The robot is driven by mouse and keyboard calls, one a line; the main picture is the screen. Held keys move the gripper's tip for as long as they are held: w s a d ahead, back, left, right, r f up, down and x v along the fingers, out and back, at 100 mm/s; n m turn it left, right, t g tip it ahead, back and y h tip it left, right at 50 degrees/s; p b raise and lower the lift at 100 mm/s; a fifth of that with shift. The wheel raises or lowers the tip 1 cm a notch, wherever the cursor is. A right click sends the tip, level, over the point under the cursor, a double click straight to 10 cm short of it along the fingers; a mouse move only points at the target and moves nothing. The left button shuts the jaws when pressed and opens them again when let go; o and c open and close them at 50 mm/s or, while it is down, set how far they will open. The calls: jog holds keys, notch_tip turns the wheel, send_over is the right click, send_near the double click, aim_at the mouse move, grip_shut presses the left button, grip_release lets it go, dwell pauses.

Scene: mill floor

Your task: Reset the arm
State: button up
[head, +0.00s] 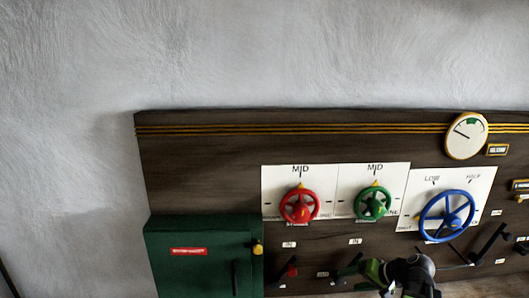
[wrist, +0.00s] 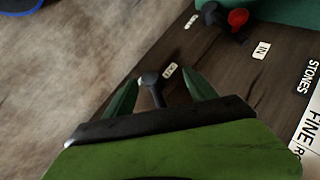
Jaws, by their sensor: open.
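My gripper (wrist: 160,92) is open in the wrist view, its two green fingers on either side of a dark lever (wrist: 152,82) with a rounded end. Clear gaps show between the lever and both fingers. I cannot tell how far apart they are in depth. In the head view my green and black wrist (head: 405,274) is at the bottom, in front of the dark wooden panel (head: 200,160). It hides part of the panel's lower edge.
A red-tipped lever (wrist: 236,18) is beside the gripper. The panel carries a red wheel (head: 299,206), a green wheel (head: 372,203), a blue wheel (head: 446,216) and a gauge (head: 466,136). A green box (head: 200,270) stands at left. The wall above is bare.

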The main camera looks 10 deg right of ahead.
jog(key=s+a+f+n+g+h, duration=0.2)
jog(key=a+f+g+h, duration=0.1)
jog(key=a, duration=0.7)
jog(key=s+a+f+n+g+h, duration=0.2)
jog(key=s+a+f+n+g, duration=0.1)
jog(key=a, duration=0.7)
jog(key=shift+s+f+g+h, duration=0.2)
jog(key=shift+f+g+h, duration=0.2)
jog(key=shift+f+g, duration=0.25)
